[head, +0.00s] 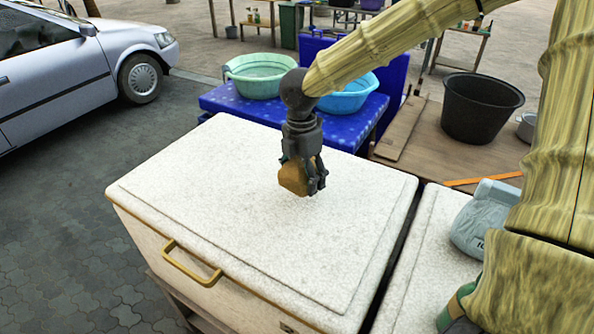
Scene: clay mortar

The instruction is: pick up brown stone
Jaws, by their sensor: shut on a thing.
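The brown stone (292,178) is a small tan-brown lump. My gripper (307,182) is shut on it, pointing down over the white lid of a chest (210,220). The stone shows on the left side of the dark fingers, and they hide part of it. I cannot tell for sure whether the stone's underside touches the lid or hangs just above it.
The chest has a brass handle (190,262) in front. A light-blue jug-like container (484,218) stands on the white surface to the right. Behind are a blue table (225,101) with basins, a black tub (481,108) and an orange strip (482,180). The lid is otherwise clear.

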